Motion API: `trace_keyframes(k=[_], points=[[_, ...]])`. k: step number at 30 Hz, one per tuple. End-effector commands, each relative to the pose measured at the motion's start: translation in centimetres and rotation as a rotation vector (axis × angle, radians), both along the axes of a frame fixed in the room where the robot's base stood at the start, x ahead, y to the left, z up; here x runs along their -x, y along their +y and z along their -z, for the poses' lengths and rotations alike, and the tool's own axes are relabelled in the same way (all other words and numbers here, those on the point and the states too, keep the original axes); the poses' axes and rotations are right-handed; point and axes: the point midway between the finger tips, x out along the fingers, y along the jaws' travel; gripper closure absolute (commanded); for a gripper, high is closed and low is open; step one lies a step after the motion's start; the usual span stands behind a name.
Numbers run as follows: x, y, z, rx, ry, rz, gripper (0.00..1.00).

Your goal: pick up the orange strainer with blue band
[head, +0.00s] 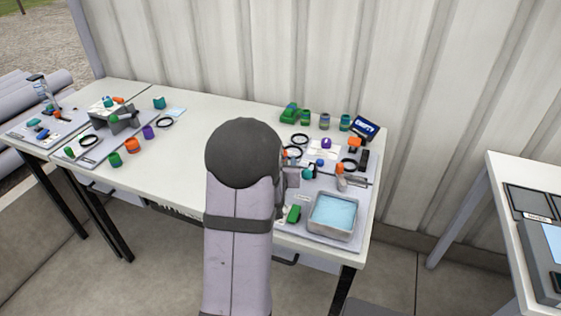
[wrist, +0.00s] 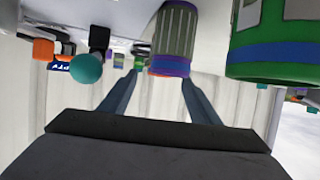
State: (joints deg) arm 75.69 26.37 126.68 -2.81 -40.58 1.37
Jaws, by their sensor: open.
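The strainer (wrist: 174,40) shows in the wrist view as a ribbed grey cylinder with a blue-purple band and an orange edge at the end low in the picture. What looks like the same strainer stands upright in the head view (head: 341,182), orange end up, left of the tray's upper right corner. My gripper (wrist: 158,78) is open, and the strainer appears between and beyond its fingertips. I see no contact. In the head view my arm hides most of the gripper.
In the wrist view, a large green part with a blue band (wrist: 280,48) is close on the right, and a teal ball (wrist: 86,68) is on the left. A metal tray with a light blue inside (head: 333,215) is near the front edge. The table's middle (head: 190,165) is largely clear.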

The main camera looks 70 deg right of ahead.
Motion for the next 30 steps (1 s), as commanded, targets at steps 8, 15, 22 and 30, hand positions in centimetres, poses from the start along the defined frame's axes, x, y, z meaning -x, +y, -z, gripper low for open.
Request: trace_keyframes(k=[8, 15, 22, 30], points=[[-0.8, -2.6, 0.9, -0.001, 0.000, -0.001, 0.43], [-1.3, -4.1, 1.6, -0.001, 0.000, -0.001, 0.43], [-1.3, -4.3, 1.7, 0.000, 0.000, 0.000, 0.43], [-1.3, -4.2, 1.7, 0.000, 0.000, 0.000, 0.88]])
